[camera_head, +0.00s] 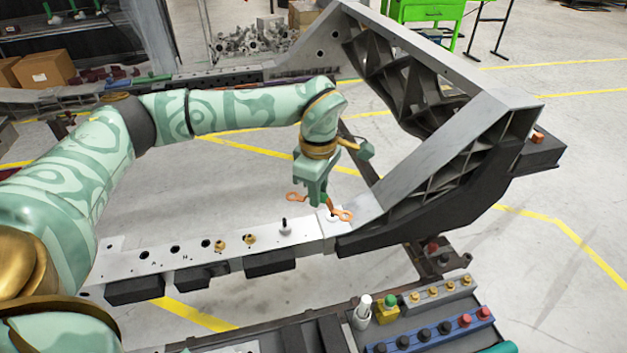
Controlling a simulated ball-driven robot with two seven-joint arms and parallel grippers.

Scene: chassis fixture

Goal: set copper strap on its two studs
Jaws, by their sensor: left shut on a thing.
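The copper strap (342,215) is a thin orange piece with a ring at each end. My left gripper (322,197) is shut on its middle, which the fingers partly hide. The strap is over the right end of the pale plate (140,257). One stud (285,227), dark and upright on a light base, stands on the plate to the left of and below the strap's left ring, apart from it. A pale round spot shows by the right ring; I cannot tell whether it is the second stud, or whether the ring touches it. My right gripper is not in view.
A large grey chassis frame (430,160) rises just right of the gripper. Brass fittings (249,239) sit on the plate to the left.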

